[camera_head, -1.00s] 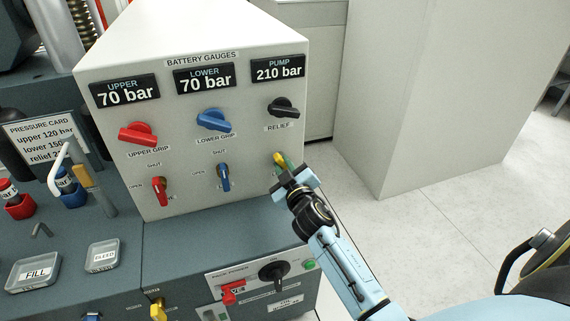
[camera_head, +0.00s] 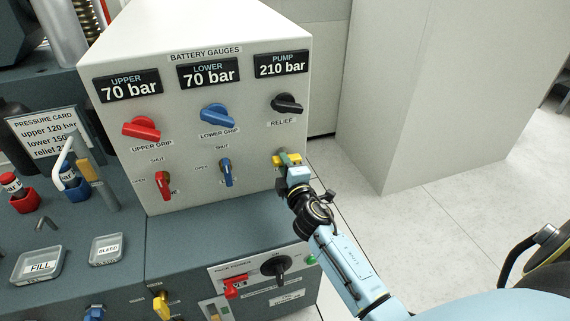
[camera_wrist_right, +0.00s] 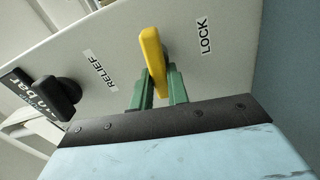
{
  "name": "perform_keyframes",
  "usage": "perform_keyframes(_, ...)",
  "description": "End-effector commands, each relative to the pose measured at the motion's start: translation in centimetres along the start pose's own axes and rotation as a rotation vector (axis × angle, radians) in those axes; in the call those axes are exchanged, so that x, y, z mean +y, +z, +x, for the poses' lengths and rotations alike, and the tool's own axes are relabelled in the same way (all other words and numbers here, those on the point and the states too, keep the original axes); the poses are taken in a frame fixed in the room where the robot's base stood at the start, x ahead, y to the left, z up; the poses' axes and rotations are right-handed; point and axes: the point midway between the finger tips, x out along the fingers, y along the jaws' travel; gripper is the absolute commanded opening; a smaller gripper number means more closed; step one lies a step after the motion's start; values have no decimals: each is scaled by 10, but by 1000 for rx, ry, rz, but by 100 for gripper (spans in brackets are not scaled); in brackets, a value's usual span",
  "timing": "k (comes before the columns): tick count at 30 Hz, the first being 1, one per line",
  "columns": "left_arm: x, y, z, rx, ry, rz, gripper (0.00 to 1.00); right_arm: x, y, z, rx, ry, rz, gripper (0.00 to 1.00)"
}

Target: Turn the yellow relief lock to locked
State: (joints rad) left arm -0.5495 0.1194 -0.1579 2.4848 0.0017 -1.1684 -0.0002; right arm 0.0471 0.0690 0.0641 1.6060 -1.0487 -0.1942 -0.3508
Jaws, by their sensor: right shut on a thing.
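The yellow relief lock lever (camera_head: 278,159) is on the front of the white gauge box, below the black relief knob (camera_head: 287,103). In the head view it lies about level, partly hidden by my right gripper (camera_head: 289,161). In the right wrist view the yellow lever (camera_wrist_right: 153,58) runs between the green fingertips of my right gripper (camera_wrist_right: 160,82), which is shut on it. A LOCK label (camera_wrist_right: 205,36) is on the panel to its right in that view, and the RELIEF label (camera_wrist_right: 101,70) to its left. My left gripper is not in view.
The white gauge box (camera_head: 200,130) also carries the red upper grip knob (camera_head: 141,128), the blue lower grip knob (camera_head: 217,114) and two small valves. Open floor lies to the right, before a pale cabinet (camera_head: 440,90).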

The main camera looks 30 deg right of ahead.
Motion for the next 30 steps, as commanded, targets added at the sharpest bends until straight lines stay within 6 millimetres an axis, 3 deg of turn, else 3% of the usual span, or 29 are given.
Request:
perform_keyframes(9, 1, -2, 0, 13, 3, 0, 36, -2, 0, 0, 0, -2, -111, 0)
perform_keyframes(24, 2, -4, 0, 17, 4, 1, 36, -2, 0, 0, 0, -1, -132, 0)
perform_keyframes(25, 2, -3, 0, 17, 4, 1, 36, -2, 0, 0, 0, -1, -132, 18)
perform_keyframes(30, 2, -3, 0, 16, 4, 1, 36, -2, 0, 0, 0, -1, -130, 38)
